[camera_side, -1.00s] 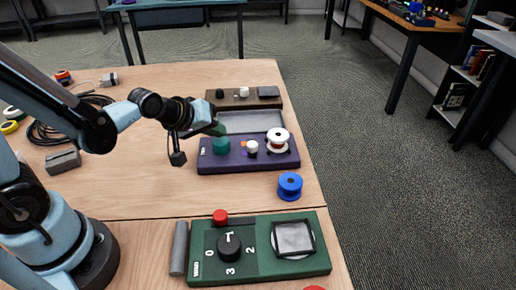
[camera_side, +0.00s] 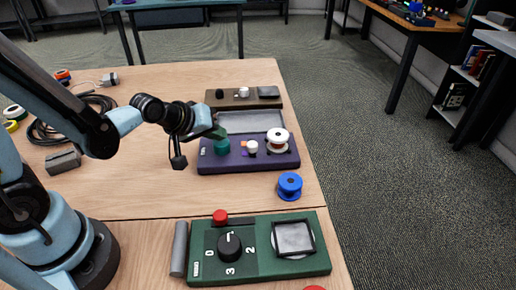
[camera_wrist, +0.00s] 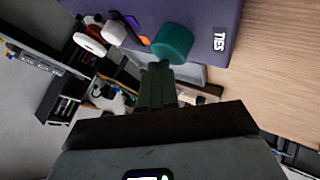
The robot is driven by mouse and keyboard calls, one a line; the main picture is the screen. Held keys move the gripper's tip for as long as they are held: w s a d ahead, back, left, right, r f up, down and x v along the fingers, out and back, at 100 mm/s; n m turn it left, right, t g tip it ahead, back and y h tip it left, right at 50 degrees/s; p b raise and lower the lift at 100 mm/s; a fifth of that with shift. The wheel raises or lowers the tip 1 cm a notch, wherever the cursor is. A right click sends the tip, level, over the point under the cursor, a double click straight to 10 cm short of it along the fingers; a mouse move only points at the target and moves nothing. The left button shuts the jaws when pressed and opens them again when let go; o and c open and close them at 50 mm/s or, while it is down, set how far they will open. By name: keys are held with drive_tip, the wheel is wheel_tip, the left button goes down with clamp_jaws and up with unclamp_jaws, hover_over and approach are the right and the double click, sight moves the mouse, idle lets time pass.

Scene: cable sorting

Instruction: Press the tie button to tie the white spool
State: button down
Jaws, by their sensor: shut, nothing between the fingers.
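The purple ties box (camera_side: 215,166) stands on the table, its label also readable in the wrist view (camera_wrist: 220,40). A teal round button (camera_side: 222,147) sits at its left end and shows large in the wrist view (camera_wrist: 172,42). My gripper (camera_side: 218,132) is shut and empty, just above the teal button. Its green fingers (camera_wrist: 157,72) point at the button in the wrist view. I cannot tell whether the tips touch it.
A small white knob (camera_side: 252,147) stands between button and spool. A blue spool (camera_side: 290,186) is on the table in front. A green box (camera_side: 310,268) with a black dial and red button (camera_side: 220,216) is nearer. A brown box (camera_side: 270,100) stands behind. Black cable (camera_side: 45,133) lies left.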

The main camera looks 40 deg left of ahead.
sight(217, 143)
drive_tip(key=shift+f, duration=0.5)
idle(0.4)
drive_tip(key=shift+r, duration=1.2)
drive_tip(key=shift+r, duration=0.1)
drive_tip(key=shift+r, duration=2.4)
drive_tip(key=s+r+m+g, duration=0.1)
drive_tip(key=s+m+g, duration=0.1)
drive_tip(key=s+m, duration=0.6)
drive_tip(key=shift+s+r, duration=0.25)
drive_tip(key=shift+s, duration=0.1)
